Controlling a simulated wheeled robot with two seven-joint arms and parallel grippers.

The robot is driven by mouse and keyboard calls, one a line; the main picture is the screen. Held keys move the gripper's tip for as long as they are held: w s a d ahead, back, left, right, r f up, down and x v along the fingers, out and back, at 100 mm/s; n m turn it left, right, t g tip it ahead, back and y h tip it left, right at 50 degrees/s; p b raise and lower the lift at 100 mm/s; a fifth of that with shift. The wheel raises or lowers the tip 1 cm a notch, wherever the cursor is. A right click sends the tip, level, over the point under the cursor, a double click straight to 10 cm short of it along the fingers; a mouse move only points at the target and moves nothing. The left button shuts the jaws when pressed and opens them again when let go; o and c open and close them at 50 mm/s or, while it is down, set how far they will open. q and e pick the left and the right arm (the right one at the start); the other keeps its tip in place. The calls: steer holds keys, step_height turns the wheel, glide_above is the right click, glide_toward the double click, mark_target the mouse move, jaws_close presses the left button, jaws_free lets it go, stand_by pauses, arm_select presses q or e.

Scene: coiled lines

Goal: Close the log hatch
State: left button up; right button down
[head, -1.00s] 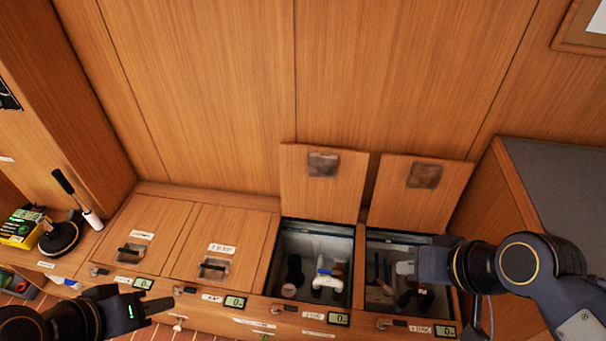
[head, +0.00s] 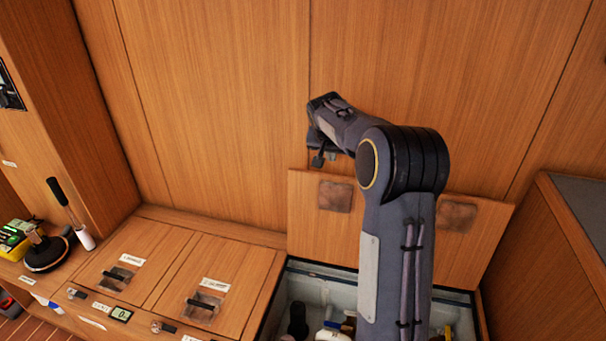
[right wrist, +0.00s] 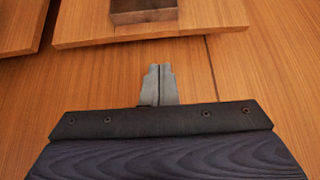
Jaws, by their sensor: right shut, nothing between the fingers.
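Two hatch lids stand open, tilted up against the wooden wall: a left lid (head: 308,225) and a right lid (head: 482,225), each with a dark square pull patch. The labels are too small to tell which is the log hatch. My right gripper (head: 318,158) is near the top edge of the left open lid, in front of the wall. In the right wrist view its fingers (right wrist: 159,84) are together and empty, just short of the left lid's edge (right wrist: 115,33). My right forearm hides part of both lids and openings. My left gripper is out of view.
Two closed hatches, one at far left (head: 135,248) and one beside it (head: 225,265), lie flush with the bench. The open bins (head: 300,285) hold bottles and other items. A winch with a black handle (head: 45,252) is at left. A grey-topped cabinet (head: 560,250) stands at right.

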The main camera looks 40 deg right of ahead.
steer(key=x, duration=1)
steer(key=shift+w+f+b, duration=0.1)
steer(key=shift+w+b, duration=0.15)
steer(key=shift+b, duration=0.15)
